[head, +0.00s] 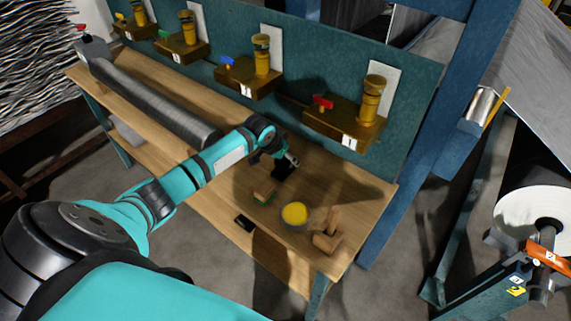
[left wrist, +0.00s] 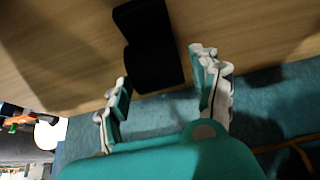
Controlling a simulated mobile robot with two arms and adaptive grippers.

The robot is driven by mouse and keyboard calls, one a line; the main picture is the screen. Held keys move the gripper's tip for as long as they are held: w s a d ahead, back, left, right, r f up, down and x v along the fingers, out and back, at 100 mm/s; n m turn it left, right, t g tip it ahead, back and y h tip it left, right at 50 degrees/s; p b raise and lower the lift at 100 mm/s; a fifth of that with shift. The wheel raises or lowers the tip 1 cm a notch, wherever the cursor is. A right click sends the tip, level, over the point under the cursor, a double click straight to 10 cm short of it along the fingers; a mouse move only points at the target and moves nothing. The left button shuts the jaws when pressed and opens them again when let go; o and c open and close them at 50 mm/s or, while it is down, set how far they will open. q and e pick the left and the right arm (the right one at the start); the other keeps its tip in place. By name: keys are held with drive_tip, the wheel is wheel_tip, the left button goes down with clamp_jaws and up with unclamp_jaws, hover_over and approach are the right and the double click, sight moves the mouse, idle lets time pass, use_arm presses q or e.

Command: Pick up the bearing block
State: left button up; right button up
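The black bearing block (head: 283,171) sits on the wooden bench (head: 225,197), under and just beside my left gripper (head: 288,158). In the left wrist view the block (left wrist: 152,48) shows as a dark shape with a narrower upper part and a broader lower part. The two fingers of my left gripper (left wrist: 160,68) are well apart. The block lies ahead of and between them, and I cannot tell whether a finger touches it. Nothing is gripped. My right gripper is not in view.
A wood-and-green brush (head: 265,194), a yellow-filled bowl (head: 295,214) and a wooden-handled tool (head: 328,236) stand nearer the bench's front right. A long grey roll (head: 155,100) lies to the left. A teal back panel (head: 300,60) with several brown shelves (head: 345,124) rises behind.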

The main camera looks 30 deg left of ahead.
use_arm(q)
clamp_jaws()
drive_tip(key=shift+w, duration=0.1)
drive_tip(key=shift+r, duration=0.1)
